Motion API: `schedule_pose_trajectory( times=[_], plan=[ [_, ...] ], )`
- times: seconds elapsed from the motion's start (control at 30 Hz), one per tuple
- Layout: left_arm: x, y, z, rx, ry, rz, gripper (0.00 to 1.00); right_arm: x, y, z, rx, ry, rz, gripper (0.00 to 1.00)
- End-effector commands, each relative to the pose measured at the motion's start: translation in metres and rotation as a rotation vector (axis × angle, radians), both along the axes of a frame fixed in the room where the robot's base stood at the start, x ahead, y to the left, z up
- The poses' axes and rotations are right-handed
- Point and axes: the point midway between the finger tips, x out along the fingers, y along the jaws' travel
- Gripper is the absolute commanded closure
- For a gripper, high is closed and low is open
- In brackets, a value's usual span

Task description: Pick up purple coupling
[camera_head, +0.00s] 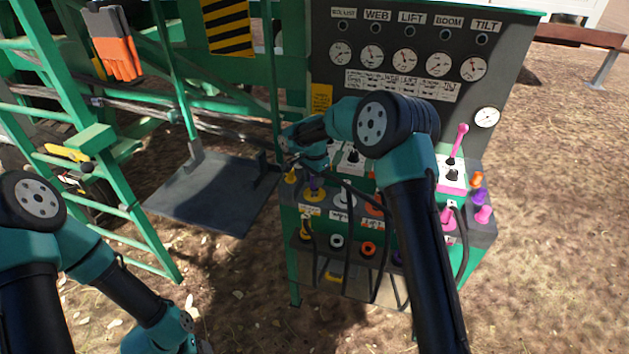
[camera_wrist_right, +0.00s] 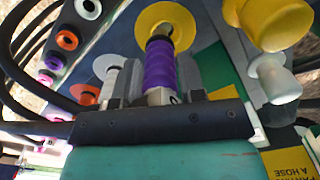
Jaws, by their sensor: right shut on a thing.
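The purple coupling (camera_wrist_right: 172,68) is a ribbed purple sleeve in the right wrist view. It sits between the two dark fingers of my right gripper (camera_wrist_right: 160,88), which is shut on it. Its far end meets a yellow round disc (camera_wrist_right: 168,28); I cannot tell whether it is clear of the disc. In the head view the purple coupling (camera_head: 314,186) shows just under my right gripper (camera_head: 310,172), at the left end of the manifold's upper row. My left arm is at the lower left, and its gripper's fingers are out of view.
The green control stand (camera_head: 291,262) carries several coloured couplings and black hoses (camera_head: 377,262). A yellow knob (camera_wrist_right: 275,22) and a white knob (camera_wrist_right: 276,78) are close beside my right gripper. A gauge panel (camera_head: 425,100) rises behind. A green ladder (camera_head: 80,130) stands left.

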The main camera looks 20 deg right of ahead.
Motion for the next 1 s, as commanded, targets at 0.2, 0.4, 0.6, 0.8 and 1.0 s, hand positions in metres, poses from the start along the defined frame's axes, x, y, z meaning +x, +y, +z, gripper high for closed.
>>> schedule_pose_trajectory(
  times=[0.2, 0.4, 0.6, 0.8, 1.0],
  plan=[
    [0.000, 0.000, 0.000, 0.000, 0.000, 0.000, 0.40, -0.028, 0.008, 0.004, 0.000, 0.000, 0.001, 0.94],
    [0.000, 0.000, 0.000, 0.000, 0.000, 0.000, 0.40, -0.068, 0.019, 0.008, 0.000, 0.001, 0.003, 0.94],
    [0.000, 0.000, 0.000, 0.000, 0.000, 0.000, 0.40, -0.108, 0.031, 0.011, -0.001, 0.000, 0.003, 0.94],
    [0.000, 0.000, 0.000, 0.000, 0.000, 0.000, 0.40, -0.135, 0.039, 0.014, 0.000, -0.001, 0.002, 0.94],
    [0.000, 0.000, 0.000, 0.000, 0.000, 0.000, 0.40, -0.146, 0.042, 0.014, 0.000, 0.000, 0.000, 0.94]
  ],
)
